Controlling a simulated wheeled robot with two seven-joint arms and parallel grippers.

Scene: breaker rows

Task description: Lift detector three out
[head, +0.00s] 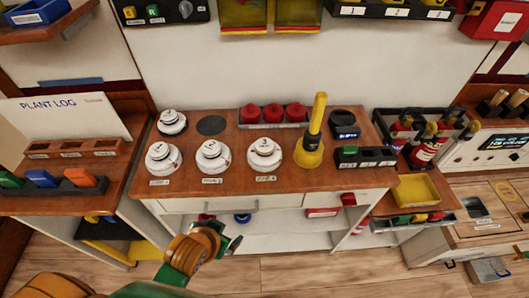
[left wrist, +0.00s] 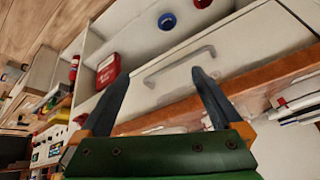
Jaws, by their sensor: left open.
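Three white round detectors stand in a row on the wooden bench top (head: 225,125), each behind a small label. The right one of the row, detector three by its label, is the white detector (head: 264,153); the middle detector (head: 212,156) and left detector (head: 163,158) are beside it. Another white detector (head: 172,122) sits at the back left. My left gripper (head: 234,244) is open and empty, below and in front of the bench's front edge, apart from the detectors. In the left wrist view its two dark fingers (left wrist: 160,80) are spread before the drawer front. My right gripper is not in view.
A yellow handled tool (head: 314,135) stands upright just right of detector three. Red items (head: 272,113) sit in a rack behind. A drawer handle (left wrist: 180,66) sticks out near the left gripper. A dark round pad (head: 211,125) lies bare on the bench.

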